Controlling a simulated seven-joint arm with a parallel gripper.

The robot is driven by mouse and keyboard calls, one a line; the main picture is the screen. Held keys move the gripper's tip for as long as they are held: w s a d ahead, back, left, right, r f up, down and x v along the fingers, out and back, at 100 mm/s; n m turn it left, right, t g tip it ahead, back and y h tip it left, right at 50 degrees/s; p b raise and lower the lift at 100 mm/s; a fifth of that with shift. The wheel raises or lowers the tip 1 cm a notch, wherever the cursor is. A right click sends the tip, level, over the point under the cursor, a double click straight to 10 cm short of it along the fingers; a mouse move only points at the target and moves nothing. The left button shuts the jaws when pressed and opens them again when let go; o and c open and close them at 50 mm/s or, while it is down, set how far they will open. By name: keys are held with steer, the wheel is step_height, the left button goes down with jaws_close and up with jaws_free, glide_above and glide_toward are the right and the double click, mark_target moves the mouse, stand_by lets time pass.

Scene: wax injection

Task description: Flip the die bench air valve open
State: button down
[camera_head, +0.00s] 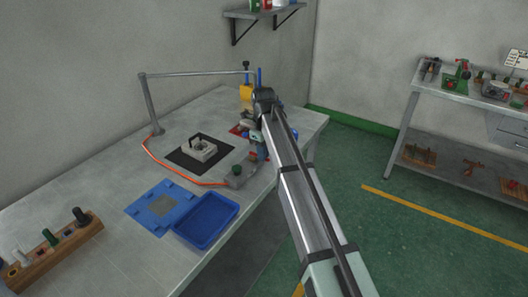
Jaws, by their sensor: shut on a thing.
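A small grey valve block (240,177) with a dark green knob sits near the front edge of the grey bench. An orange hose (178,176) curves along the bench top to it. My arm reaches in from the lower right. My gripper (261,154) points down at the block's right end. It appears shut on the air valve's handle, but the fingertips and the handle are small and partly hidden, so the handle's angle cannot be told.
A light metal die (200,151) sits on a dark mat left of the valve. A blue tray (207,219) and blue flat plate (161,205) lie in front. A yellow device (246,92) stands behind my wrist. A wooden rack (52,251) of tools is at lower left.

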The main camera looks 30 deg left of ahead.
stand_by(0.4)
steer(key=c, duration=1.1)
jaws_free()
steer(key=shift+r, duration=0.1)
step_height(320, 180, up, 14)
steer(key=shift+f, duration=0.2)
